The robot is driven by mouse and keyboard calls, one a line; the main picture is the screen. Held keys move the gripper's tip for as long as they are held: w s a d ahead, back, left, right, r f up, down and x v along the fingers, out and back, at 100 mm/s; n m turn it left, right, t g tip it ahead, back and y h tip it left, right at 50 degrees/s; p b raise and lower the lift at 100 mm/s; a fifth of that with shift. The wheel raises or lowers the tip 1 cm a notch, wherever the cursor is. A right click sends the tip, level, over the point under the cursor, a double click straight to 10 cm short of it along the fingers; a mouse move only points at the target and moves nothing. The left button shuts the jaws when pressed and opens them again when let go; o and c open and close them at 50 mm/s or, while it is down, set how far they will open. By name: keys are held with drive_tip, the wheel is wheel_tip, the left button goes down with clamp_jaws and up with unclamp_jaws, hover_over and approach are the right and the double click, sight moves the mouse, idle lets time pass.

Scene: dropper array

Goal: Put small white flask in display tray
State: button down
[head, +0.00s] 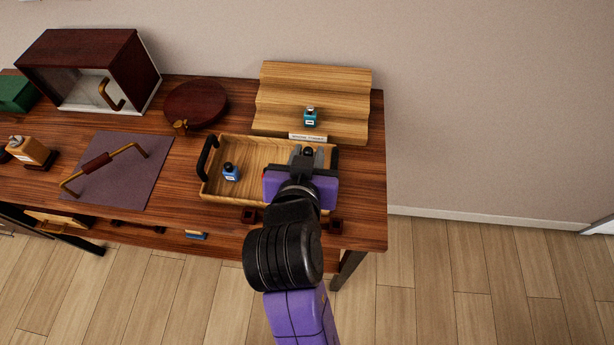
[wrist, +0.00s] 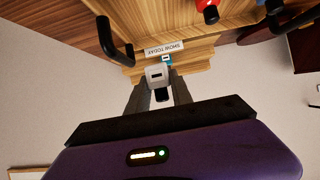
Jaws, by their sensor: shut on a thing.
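My gripper (head: 307,158) is shut on a small white flask (wrist: 157,74) with a black cap, held between the two fingers in the wrist view (wrist: 160,90). In the head view the gripper covers most of the flask; a dark cap shows between the fingers. The gripper appears over the right part of a shallow wooden tray (head: 222,144) with black handles. A stepped wooden stand (head: 315,82) stands behind the tray, with a label card (head: 308,137) at its front that reads "SHOW TODAY" in the wrist view (wrist: 163,48). I cannot tell the flask's height above the tray.
A blue bottle (head: 231,173) stands in the tray's left part. A teal bottle (head: 310,118) stands on the stand. A red bottle (wrist: 207,10) shows in the wrist view. A round dark board (head: 195,102), a cabinet (head: 95,68) and a purple mat (head: 120,170) lie further left.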

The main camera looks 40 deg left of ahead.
wheel_tip(320, 180, down, 9)
drive_tip(key=shift+r, duration=0.15)
idle(0.4)
drive_tip(key=shift+f, duration=0.2)
drive_tip(key=c, duration=1.1)
unclamp_jaws()
drive_tip(key=shift+c, duration=0.2)
drive_tip(key=shift+r, duration=0.2)
drive_tip(key=v, duration=1.2)
drive_tip(key=shift+b, duration=0.3)
